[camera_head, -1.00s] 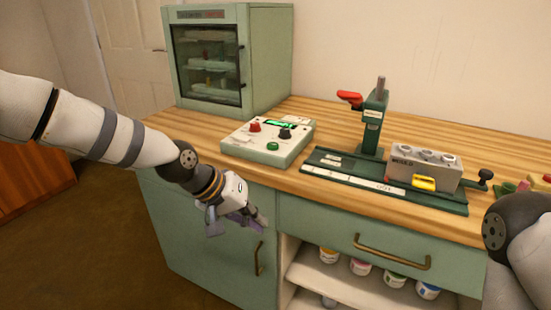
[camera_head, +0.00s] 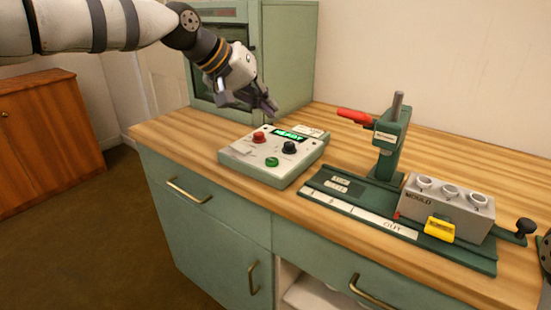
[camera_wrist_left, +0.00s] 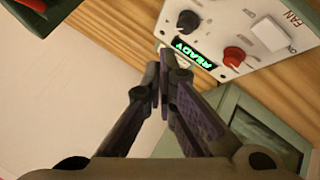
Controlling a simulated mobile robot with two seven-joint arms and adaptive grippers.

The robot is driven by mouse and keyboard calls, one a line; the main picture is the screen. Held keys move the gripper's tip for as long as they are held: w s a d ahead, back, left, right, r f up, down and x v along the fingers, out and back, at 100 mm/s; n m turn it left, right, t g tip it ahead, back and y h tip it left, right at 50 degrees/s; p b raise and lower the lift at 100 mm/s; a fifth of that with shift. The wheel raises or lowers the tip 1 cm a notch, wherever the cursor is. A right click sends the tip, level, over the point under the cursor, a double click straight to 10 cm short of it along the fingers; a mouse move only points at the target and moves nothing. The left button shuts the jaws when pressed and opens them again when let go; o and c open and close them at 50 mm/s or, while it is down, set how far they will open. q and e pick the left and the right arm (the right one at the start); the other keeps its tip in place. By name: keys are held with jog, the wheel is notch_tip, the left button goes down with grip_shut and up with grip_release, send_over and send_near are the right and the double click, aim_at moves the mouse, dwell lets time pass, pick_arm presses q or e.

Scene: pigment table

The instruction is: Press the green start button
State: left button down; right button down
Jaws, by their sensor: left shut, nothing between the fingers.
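The green start button (camera_head: 272,161) sits near the front edge of the white control box (camera_head: 237,153). The box also carries a red knob (camera_head: 259,137), a black knob (camera_head: 289,147) and a lit display (camera_head: 288,136) reading READY. My left gripper (camera_head: 270,108) is shut and empty, above the back of the box, behind and higher than the button. In the left wrist view its closed fingers (camera_wrist_left: 164,62) point toward the box, near the READY display (camera_wrist_left: 193,53), the black knob (camera_wrist_left: 188,20) and the red knob (camera_wrist_left: 234,56). The green button does not show there.
A green cabinet (camera_head: 290,60) with a glass door stands behind the box, close to my left gripper. To the right, a green press (camera_head: 388,145) with a red lever and a grey mould block (camera_head: 447,205) stand on the wooden table. Drawers lie below its front edge.

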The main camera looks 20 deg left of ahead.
aim_at(269, 159)
pick_arm(q)
jog(key=shift+f, duration=0.1)
